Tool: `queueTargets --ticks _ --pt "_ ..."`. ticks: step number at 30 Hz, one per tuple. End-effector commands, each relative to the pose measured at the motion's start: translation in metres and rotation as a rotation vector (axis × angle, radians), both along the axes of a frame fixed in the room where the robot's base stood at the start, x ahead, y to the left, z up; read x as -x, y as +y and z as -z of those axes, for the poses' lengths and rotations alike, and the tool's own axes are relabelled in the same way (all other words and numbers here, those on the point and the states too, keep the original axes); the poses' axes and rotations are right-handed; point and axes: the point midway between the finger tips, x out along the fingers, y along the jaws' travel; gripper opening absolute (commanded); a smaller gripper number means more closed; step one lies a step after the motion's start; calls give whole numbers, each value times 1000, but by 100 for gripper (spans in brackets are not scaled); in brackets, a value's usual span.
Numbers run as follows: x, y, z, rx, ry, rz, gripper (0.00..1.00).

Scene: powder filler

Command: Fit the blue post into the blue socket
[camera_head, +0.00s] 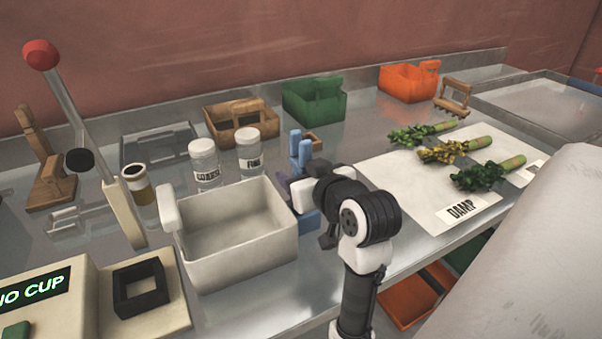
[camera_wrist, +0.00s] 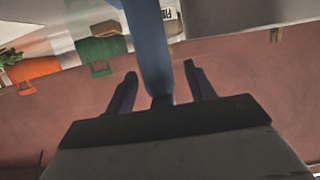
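A light blue post-like piece (camera_head: 304,153) stands upright in two prongs just above my gripper (camera_head: 291,186) in the head view. In the wrist view, a long blue post (camera_wrist: 150,50) runs between the two dark fingers of my gripper (camera_wrist: 162,82). Gaps show on both sides of it, so the fingers look open around it. A darker blue block (camera_head: 309,221) sits on the counter below my gripper, partly hidden by it. I cannot tell whether it is the blue socket, as no opening shows.
A white open bin (camera_head: 240,246) stands close left of my gripper, with two labelled jars (camera_head: 204,165) behind it. Green (camera_head: 314,103) and orange bins (camera_head: 408,84) stand at the back. A white mat (camera_head: 393,177) with plant bundles lies to the right.

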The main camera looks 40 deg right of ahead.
Motion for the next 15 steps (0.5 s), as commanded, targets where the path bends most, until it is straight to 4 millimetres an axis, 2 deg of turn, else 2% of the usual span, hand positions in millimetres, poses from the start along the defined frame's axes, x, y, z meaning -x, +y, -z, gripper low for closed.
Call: queueTargets --ticks 5,8,15 --pt "2 0 0 0 1 0 54" --pt "9 1 -2 0 0 2 54" --pt "54 12 -16 5 -2 4 54"
